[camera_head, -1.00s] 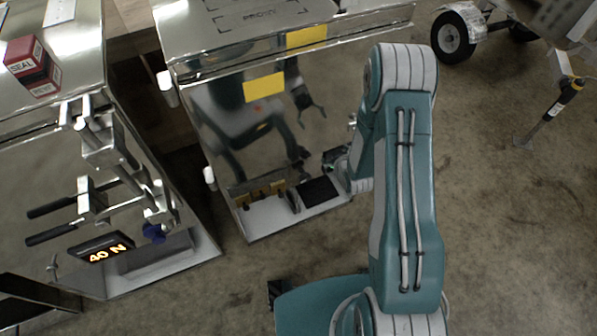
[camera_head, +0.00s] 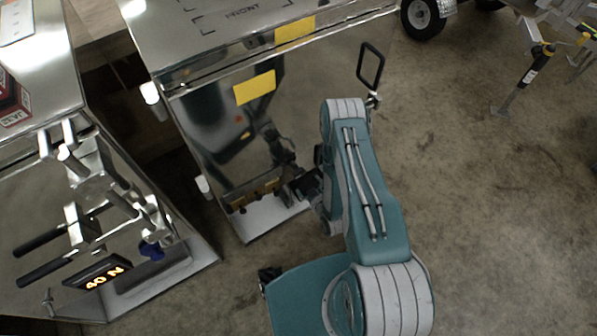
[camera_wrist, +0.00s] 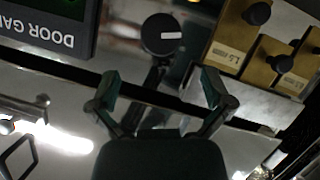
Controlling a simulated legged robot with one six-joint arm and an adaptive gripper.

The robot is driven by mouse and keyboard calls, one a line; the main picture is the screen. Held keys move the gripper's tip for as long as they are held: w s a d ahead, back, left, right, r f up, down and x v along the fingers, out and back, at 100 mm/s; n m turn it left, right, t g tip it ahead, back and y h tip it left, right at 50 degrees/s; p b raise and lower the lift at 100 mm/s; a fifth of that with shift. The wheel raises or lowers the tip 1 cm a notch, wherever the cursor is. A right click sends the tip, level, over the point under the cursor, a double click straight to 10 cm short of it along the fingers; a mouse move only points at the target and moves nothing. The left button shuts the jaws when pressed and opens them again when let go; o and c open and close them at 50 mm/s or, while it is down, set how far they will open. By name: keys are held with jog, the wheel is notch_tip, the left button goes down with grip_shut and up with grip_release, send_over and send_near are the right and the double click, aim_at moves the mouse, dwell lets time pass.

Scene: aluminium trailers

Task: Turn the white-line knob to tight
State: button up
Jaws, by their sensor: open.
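The white-line knob (camera_wrist: 161,34) is a round black disc with a short white line, near the top centre of the wrist view. The line lies about level in that picture, from the middle toward the right. My gripper (camera_wrist: 162,95) is open and empty, with its two fingertips spread below the knob in the picture and apart from it. In the head view my gripper (camera_head: 293,183) is at the lower front of the middle metal cabinet (camera_head: 215,130), beside the brass blocks. The knob cannot be made out there.
Brass blocks (camera_wrist: 237,50) with black knobs sit right of the white-line knob. A dark display (camera_wrist: 45,25) reading "DOOR GA", upside down, is at left. In the head view, another cabinet (camera_head: 50,190) with handles and a "40 N" display (camera_head: 97,277) stands left. Floor (camera_head: 480,230) at right is clear.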

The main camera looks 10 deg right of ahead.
aim_at(300, 174)
jog(key=x, duration=0.7)
jog(key=shift+w+a+f, duration=0.1)
jog(key=shift+w+a, duration=0.15)
jog(key=shift+d, duration=0.1)
jog(key=c, duration=1.1)
